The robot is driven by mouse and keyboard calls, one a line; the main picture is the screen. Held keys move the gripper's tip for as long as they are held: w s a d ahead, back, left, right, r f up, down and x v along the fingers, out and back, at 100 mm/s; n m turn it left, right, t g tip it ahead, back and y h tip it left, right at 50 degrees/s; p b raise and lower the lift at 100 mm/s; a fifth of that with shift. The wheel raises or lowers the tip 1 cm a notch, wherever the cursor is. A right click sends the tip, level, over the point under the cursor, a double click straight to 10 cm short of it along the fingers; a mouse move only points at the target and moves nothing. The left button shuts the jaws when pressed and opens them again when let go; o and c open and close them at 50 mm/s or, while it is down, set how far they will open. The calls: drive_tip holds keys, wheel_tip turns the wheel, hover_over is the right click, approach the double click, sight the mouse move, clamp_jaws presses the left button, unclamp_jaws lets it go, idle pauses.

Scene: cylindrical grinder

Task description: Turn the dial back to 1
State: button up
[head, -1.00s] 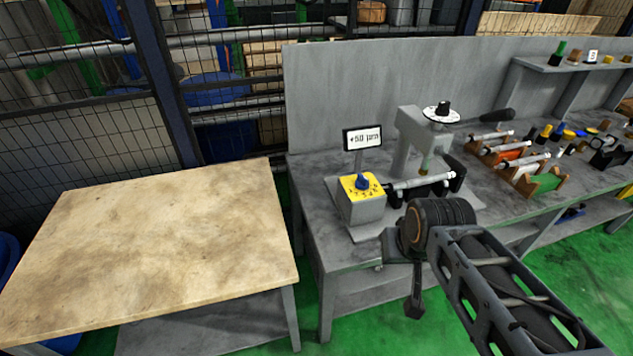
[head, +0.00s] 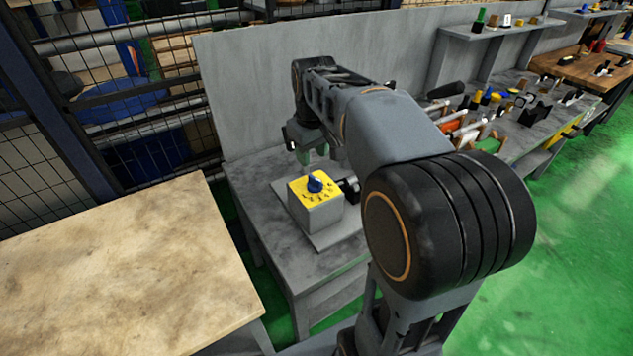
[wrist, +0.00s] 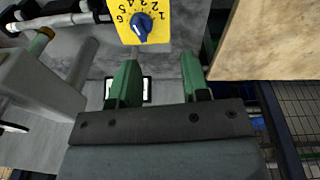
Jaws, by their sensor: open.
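The dial is a blue knob (head: 315,183) on the yellow top plate (head: 300,190) of a grey box; I cannot read its setting in the head view. In the wrist view the blue knob (wrist: 141,27) sits at the top, with black numbers including 1 at its right and 6 at its left. Which number it points to is unclear. My gripper (head: 313,155) is above and behind the box in the head view, apart from the knob. In the wrist view its green fingers (wrist: 157,75) are spread with nothing held, below the knob in the picture.
The sign reading "+50 µm" earlier is hidden behind my arm in the head view; part of a sign (wrist: 147,90) shows between the fingers. A bare wooden table (head: 110,270) stands at left. Grey bench (head: 265,215) is clear in front; parts and racks (head: 480,135) are to the right.

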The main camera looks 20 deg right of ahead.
drive_tip(key=n+g+b, duration=0.1)
drive_tip(key=n, duration=0.1)
hover_over(316, 178)
wheel_tip(316, 178, down, 2)
drive_tip(key=shift+g, duration=0.3)
wheel_tip(316, 178, down, 14)
drive_tip(key=shift+f+b, duration=0.1)
drive_tip(key=shift+b, duration=0.3)
drive_tip(key=shift+c, duration=0.3)
clamp_jaws()
